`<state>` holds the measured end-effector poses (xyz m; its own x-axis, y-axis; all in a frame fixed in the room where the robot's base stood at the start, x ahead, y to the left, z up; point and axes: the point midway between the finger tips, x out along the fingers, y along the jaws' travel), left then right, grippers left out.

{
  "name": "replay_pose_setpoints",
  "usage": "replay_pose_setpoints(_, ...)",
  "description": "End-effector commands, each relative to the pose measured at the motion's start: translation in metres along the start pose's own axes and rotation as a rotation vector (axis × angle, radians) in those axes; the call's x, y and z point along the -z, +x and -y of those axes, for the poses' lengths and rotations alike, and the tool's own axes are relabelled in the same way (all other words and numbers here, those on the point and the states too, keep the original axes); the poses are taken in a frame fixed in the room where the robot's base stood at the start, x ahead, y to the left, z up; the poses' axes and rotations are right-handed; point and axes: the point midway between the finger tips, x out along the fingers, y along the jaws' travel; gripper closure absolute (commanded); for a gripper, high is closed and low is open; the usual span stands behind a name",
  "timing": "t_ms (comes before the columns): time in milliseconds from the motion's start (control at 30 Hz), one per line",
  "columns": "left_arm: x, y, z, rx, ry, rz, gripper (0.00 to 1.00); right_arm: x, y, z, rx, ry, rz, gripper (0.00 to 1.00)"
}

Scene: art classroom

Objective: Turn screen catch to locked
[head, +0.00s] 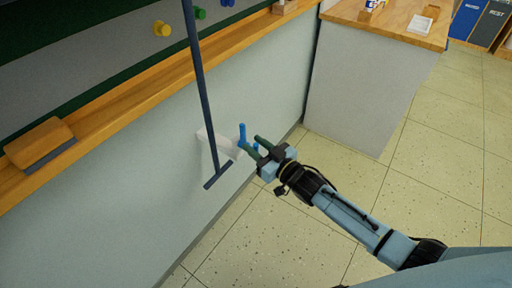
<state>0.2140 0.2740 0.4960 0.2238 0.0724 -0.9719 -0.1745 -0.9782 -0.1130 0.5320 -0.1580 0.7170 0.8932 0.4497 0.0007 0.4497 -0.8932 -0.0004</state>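A white catch plate (218,141) is fixed low on the pale wall below the board. A blue lever (242,134) sticks upward at its right side. Another small blue part shows between the fingers of my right gripper (251,144). The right gripper reaches in from the lower right, its two dark green fingers apart, close to the blue lever. I cannot tell whether a finger touches the lever. The gripper partly hides the right side of the catch. My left gripper is out of view.
A wooden ledge (110,90) holds a wooden eraser (38,142). A wood-topped counter (385,22) stands at the upper right. The tiled floor (430,180) is clear.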

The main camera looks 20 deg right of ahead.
Motion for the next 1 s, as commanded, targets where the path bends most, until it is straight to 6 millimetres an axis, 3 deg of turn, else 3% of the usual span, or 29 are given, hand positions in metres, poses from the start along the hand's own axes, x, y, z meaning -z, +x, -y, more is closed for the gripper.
replay_pose_setpoints(267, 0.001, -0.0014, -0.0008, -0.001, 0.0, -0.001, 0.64, 0.0001, 0.0019, 0.0, 0.0, 0.0, 0.001, 0.68)
replay_pose_setpoints(533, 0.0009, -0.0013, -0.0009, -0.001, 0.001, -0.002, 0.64, 0.0, 0.0016, -0.0001, 0.0, 0.0, 0.001, 1.0)
replay_pose_setpoints(1000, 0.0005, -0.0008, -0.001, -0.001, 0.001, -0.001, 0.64, -0.0007, 0.0012, 0.0006, 0.0, -0.026, -0.004, 1.0)
